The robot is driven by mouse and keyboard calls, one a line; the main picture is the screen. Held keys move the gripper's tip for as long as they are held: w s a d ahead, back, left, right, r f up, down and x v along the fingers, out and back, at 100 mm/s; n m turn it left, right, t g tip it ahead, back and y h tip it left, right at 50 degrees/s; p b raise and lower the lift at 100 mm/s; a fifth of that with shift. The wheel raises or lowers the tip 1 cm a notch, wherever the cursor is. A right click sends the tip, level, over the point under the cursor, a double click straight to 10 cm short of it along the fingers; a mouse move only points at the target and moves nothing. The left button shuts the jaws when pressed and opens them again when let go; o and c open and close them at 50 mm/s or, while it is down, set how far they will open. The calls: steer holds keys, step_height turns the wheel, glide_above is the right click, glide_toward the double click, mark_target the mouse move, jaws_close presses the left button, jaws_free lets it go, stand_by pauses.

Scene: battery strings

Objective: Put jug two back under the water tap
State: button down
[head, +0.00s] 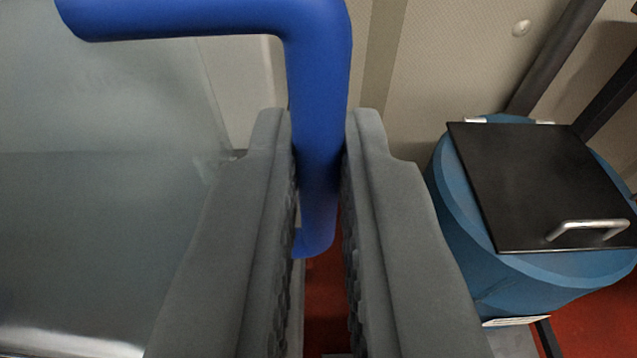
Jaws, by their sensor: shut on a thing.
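My gripper (322,185) has its two grey fingers closed on a thick blue handle (318,80). The handle runs down between the fingers and bends left at the top of the view. A large translucent grey-white body (90,200), seemingly the jug, fills the left side next to the handle. Its label or number does not show. Its base and most of its rim are outside the view. No water tap is in view.
A blue drum (465,225) with a black square lid (540,185) and a metal handle (588,230) stands at the right, close to my right finger. A beige wall (450,60) is behind. Dark metal bars (560,50) lean at the upper right. The floor (590,315) is red.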

steer(key=c, duration=1.5)
jaws_free()
steer(key=shift+f, duration=0.1)
steer(key=v, duration=1.2)
steer(key=shift+s, duration=0.1)
